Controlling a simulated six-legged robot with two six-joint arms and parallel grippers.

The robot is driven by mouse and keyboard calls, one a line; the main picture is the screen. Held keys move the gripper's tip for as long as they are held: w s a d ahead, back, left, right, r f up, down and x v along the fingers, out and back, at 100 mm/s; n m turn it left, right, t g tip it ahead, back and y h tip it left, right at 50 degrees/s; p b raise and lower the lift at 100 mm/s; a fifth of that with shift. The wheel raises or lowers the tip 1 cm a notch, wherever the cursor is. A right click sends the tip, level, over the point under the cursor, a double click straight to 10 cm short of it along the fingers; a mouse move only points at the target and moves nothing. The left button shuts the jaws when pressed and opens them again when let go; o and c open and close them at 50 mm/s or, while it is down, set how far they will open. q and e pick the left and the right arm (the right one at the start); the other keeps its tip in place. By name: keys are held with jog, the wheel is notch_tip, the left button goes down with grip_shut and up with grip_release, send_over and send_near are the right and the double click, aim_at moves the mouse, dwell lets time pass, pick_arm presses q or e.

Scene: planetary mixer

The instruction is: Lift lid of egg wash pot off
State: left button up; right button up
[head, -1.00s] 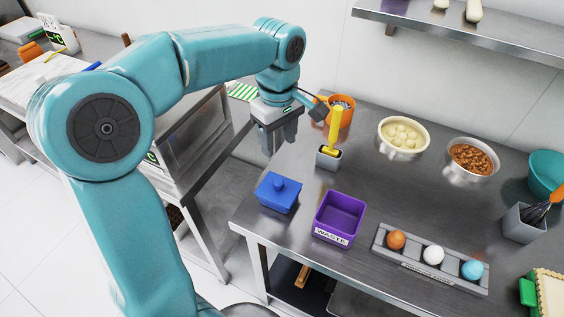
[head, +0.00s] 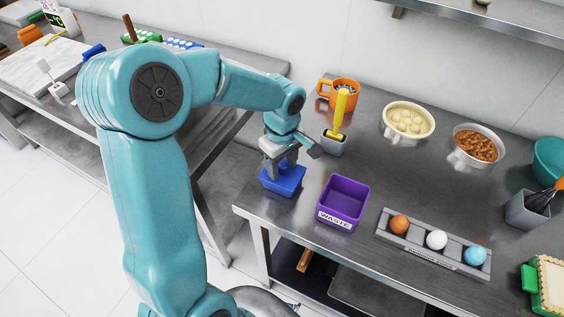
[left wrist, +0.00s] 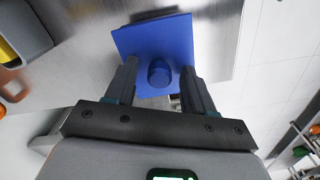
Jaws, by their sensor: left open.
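The egg wash pot appears to be the blue square pot (head: 283,184) near the left end of the steel table, with its lid on. In the left wrist view the blue lid (left wrist: 158,38) fills the upper middle, with a round knob (left wrist: 160,72) on it. My left gripper (head: 283,165) is right above the pot, pointing down. In the left wrist view its two fingers (left wrist: 160,85) are open, one on each side of the knob, with gaps between. In the head view the gripper hides part of the lid. My right gripper is not in view.
A purple waste bin (head: 343,203) stands just right of the pot. Behind are a grey holder (head: 334,147) with a yellow-handled tool and an orange mug (head: 338,92). An egg tray (head: 432,246) lies further right. The table's edge is close to the pot.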

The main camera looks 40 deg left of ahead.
aim_at(283, 165)
pick_arm(q)
grip_shut()
jog(key=shift+r, duration=0.2)
jog(key=shift+r+p, duration=0.8)
jog(key=shift+r, duration=0.25)
jog(key=shift+r+p, duration=1.35)
jog(key=shift+r, duration=0.65)
